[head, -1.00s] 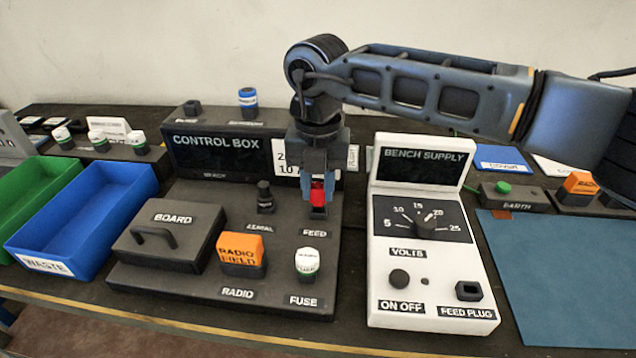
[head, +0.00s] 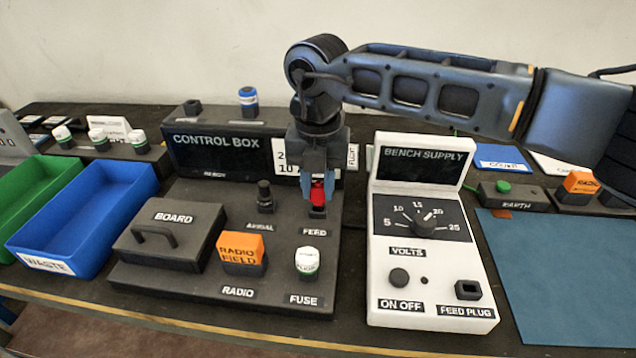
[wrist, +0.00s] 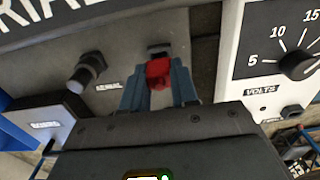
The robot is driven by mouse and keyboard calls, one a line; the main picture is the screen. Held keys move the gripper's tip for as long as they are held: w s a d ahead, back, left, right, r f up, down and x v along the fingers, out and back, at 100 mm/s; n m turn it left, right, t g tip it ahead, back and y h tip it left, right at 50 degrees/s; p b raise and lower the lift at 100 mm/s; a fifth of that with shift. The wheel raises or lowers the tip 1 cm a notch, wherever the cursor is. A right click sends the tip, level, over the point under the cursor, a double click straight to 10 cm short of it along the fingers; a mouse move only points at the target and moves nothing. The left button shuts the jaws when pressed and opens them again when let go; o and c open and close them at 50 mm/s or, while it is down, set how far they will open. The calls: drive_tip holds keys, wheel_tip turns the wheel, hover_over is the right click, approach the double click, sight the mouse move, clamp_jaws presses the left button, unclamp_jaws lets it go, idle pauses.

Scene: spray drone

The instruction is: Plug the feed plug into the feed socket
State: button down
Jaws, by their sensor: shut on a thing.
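The red feed plug (head: 317,192) is held between the fingers of my gripper (head: 318,190), which is shut on it. It also shows in the wrist view (wrist: 159,72) between the two blue fingers (wrist: 160,90). The plug is at the dark feed socket (head: 317,212), behind the FEED label on the control box base. The socket also shows in the wrist view (wrist: 158,50), right beyond the plug. Whether the plug is seated in it or only touching its top, I cannot tell, as the fingers and plug cover most of the opening.
An aerial post (head: 265,197) stands just left of the plug. The white bench supply (head: 385,240) stands close on the right, with its own FEED PLUG holder (head: 468,290). A white fuse (head: 307,262) and an orange radio block (head: 241,250) are in front. The control box panel (head: 220,155) rises behind.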

sight(318, 185)
drive_tip(key=shift+f+b, duration=0.5)
drive_tip(key=shift+f, duration=0.75)
idle(0.4)
drive_tip(key=c, duration=1)
unclamp_jaws()
drive_tip(key=shift+o, duration=0.7)
drive_tip(key=shift+r, duration=0.25)
drive_tip(key=shift+o, duration=0.4)
wheel_tip(318, 185, up, 7)
drive_tip(key=shift+r+b, duration=0.15)
drive_tip(key=shift+b, duration=0.2)
